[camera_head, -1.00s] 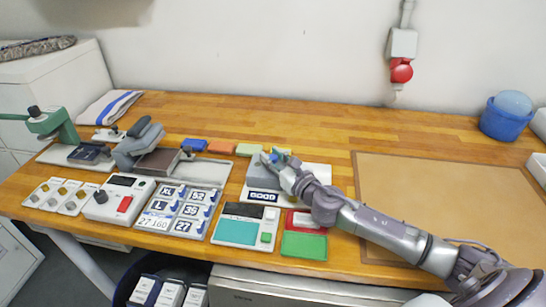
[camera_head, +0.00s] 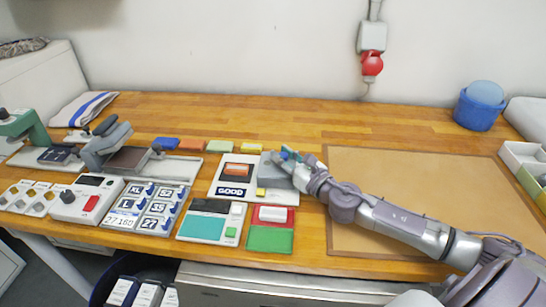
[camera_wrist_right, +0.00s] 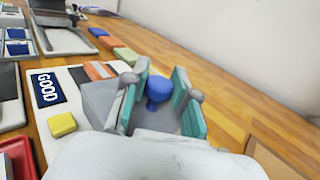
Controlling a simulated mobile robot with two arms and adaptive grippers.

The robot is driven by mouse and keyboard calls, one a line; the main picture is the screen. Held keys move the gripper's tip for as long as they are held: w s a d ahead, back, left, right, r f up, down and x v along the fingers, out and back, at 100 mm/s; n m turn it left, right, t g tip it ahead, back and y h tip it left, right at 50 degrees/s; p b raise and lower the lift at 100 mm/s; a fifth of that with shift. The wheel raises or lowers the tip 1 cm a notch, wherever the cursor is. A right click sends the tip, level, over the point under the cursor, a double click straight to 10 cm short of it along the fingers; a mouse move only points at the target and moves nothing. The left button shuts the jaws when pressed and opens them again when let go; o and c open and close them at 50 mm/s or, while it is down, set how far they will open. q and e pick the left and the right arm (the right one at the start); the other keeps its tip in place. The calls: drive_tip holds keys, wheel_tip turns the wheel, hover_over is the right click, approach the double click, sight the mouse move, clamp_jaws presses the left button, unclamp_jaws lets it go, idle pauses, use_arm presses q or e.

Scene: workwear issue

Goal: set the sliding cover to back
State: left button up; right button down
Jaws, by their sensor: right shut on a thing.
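The sliding cover (camera_head: 274,174) is a grey block at the right end of a white panel (camera_head: 217,180). In the right wrist view the grey cover (camera_wrist_right: 101,101) carries a blue knob (camera_wrist_right: 157,88). My right gripper (camera_head: 288,155) reaches in from the right. An orange part (camera_head: 238,170) and a dark "GOOD" label (camera_head: 233,192) show uncovered on the panel, left of the cover. A yellow square (camera_head: 262,191) sits in front of the cover. My left gripper is not in view.
Coloured blocks (camera_head: 219,146) lie behind the panel. A teal-screen device (camera_head: 208,206) and a red and green unit (camera_head: 270,238) stand in front. A brown mat (camera_head: 400,175) lies at the right, under my right arm.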

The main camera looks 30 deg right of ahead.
drive_tip(key=shift+d+f, duration=0.1)
drive_tip(key=shift+d, duration=0.05)
drive_tip(key=c, duration=0.9)
unclamp_jaws()
drive_tip(key=shift+s, duration=0.1)
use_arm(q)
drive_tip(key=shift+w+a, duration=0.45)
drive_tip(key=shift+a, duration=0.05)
use_arm(e)
drive_tip(key=shift+d, duration=0.1)
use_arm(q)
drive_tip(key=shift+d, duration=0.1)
use_arm(e)
drive_tip(key=s, duration=0.4)
drive_tip(key=s+d, duration=0.1)
drive_tip(key=s, duration=0.7)
drive_tip(key=shift+d, duration=0.3)
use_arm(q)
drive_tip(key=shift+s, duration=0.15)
